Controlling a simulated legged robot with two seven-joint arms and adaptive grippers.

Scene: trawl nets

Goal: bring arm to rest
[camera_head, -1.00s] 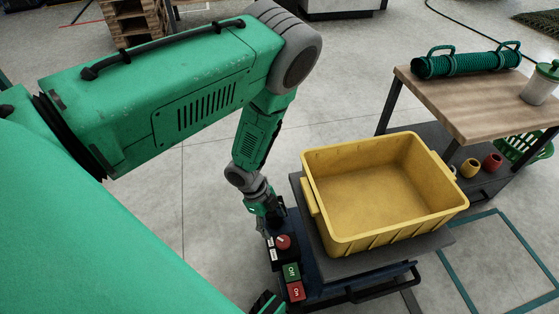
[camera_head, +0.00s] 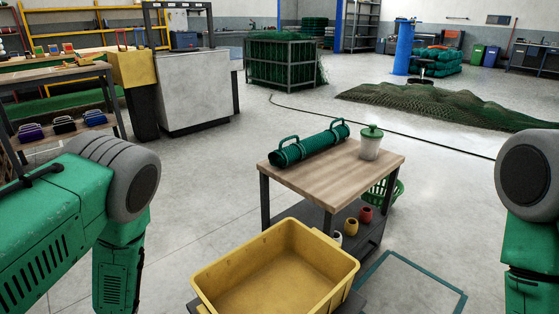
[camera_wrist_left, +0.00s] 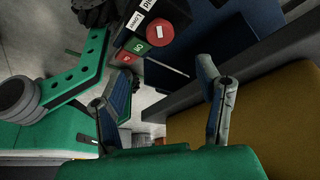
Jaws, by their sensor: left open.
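In the head view my left arm (camera_head: 70,225) comes in from the left, its elbow bent and the forearm hanging down out of the picture. My left gripper (camera_wrist_left: 166,95) shows in the left wrist view with its two fingers spread apart and nothing between them. It is close to a control panel with a red round knob (camera_wrist_left: 166,30), a green button (camera_wrist_left: 137,46) and a red button beside it. My right arm (camera_head: 530,200) hangs down at the right edge of the head view. Its gripper is out of the picture.
A yellow bin (camera_head: 205,277) stands on a cart in front of me and shows at right in the wrist view (camera_wrist_left: 285,110).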

